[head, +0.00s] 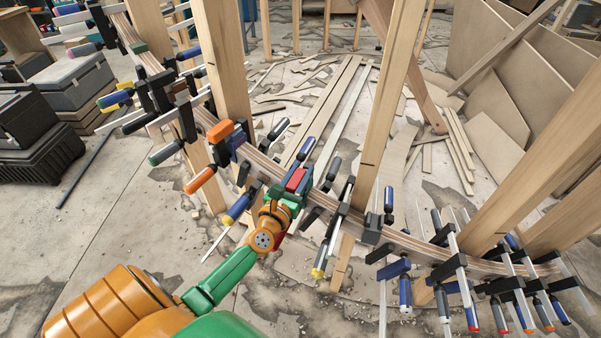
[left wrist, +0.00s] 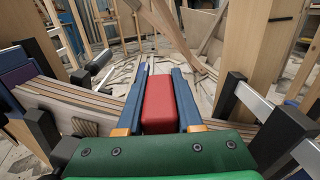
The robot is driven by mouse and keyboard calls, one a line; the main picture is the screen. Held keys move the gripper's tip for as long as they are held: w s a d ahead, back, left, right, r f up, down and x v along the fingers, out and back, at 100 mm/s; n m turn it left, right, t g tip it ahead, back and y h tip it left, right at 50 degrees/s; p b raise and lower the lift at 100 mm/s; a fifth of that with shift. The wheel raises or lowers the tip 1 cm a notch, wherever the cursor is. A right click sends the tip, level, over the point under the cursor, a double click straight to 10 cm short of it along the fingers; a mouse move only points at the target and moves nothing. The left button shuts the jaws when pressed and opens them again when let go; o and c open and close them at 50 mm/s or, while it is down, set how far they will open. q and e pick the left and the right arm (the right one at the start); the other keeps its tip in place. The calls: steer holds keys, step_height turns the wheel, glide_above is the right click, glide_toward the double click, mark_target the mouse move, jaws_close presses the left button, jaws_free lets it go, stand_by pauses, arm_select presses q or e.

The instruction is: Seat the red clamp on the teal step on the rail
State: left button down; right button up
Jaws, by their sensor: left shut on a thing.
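My left gripper (head: 296,181) reaches in over the middle of the curved laminated wooden rail (head: 263,165). It is shut on the red clamp (head: 295,179), which shows as a red block (left wrist: 158,104) between two blue fingers in the left wrist view. The rail (left wrist: 62,97) runs in from the left there and passes under the gripper. I cannot tell whether the red clamp touches the rail. I cannot make out the teal step for certain; the gripper hides the rail below it. My right gripper is not in view.
Several bar clamps crowd the rail on both sides; an orange-handled clamp (head: 221,131) is close on the left and a dark clamp (head: 339,215) on the right. Upright wooden posts (head: 380,105) stand along the rail. Loose boards (head: 325,110) lie on the floor behind.

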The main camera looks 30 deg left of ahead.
mark_target(290, 191)
arm_select(q)
steer(key=shift+c, duration=2.4)
jaws_free()
steer(key=shift+r, duration=0.1)
steer(key=shift+s, duration=0.1)
steer(key=shift+s+d, duration=0.15)
steer(key=shift+s, duration=0.2)
steer(key=s, duration=0.4)
steer(key=s+d, duration=0.1)
steer(key=s, duration=0.1)
steer(key=shift+s+b, duration=0.15)
steer(key=shift+b, duration=0.2)
